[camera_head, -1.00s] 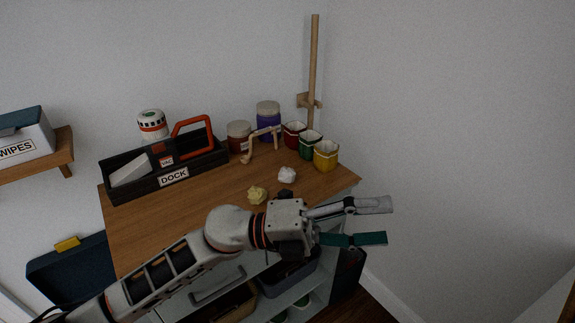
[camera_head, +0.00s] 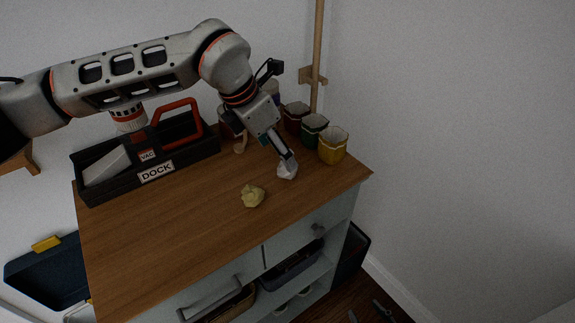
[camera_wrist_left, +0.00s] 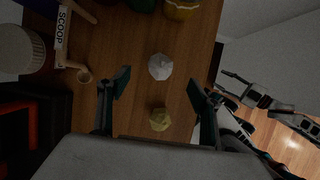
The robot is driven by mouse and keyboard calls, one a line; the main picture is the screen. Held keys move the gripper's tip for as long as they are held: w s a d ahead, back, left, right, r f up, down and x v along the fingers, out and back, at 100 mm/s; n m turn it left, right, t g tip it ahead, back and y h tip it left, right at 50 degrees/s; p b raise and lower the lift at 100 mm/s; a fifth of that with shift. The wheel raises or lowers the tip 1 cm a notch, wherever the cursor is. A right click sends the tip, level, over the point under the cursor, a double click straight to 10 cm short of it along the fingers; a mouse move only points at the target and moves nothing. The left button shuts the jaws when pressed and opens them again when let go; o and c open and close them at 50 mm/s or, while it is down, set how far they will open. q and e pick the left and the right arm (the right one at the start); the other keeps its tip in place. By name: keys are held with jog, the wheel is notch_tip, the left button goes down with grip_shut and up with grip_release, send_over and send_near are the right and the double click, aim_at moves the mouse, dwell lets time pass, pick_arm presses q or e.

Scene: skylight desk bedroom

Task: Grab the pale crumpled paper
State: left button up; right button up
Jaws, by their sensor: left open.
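The pale crumpled paper (camera_head: 287,172) is a white ball on the wooden desk top, near its right side. A yellowish crumpled ball (camera_head: 252,196) lies nearer the desk's front edge. My left gripper (camera_head: 284,156) points down at the white paper from above and partly covers it in the head view. In the left wrist view the left fingers are wide apart, and the white paper (camera_wrist_left: 160,67) shows between and beyond their tips, not gripped. The yellowish ball (camera_wrist_left: 160,119) shows lower between the fingers. My right gripper (camera_head: 367,313) is low at the bottom edge, its two fingertips apart.
A black DOCK caddy (camera_head: 156,172) with a red handle stands at the left. Yellow (camera_head: 333,147), green (camera_head: 314,128) and red (camera_head: 295,117) cups stand behind the white paper. The desk's front left is clear.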

aim_at(282, 172)
pick_arm(q)
jog(key=x, duration=0.7)
jog(key=shift+w+d+r, duration=0.15)
jog(key=shift+d, duration=0.15)
jog(key=c, duration=0.8)
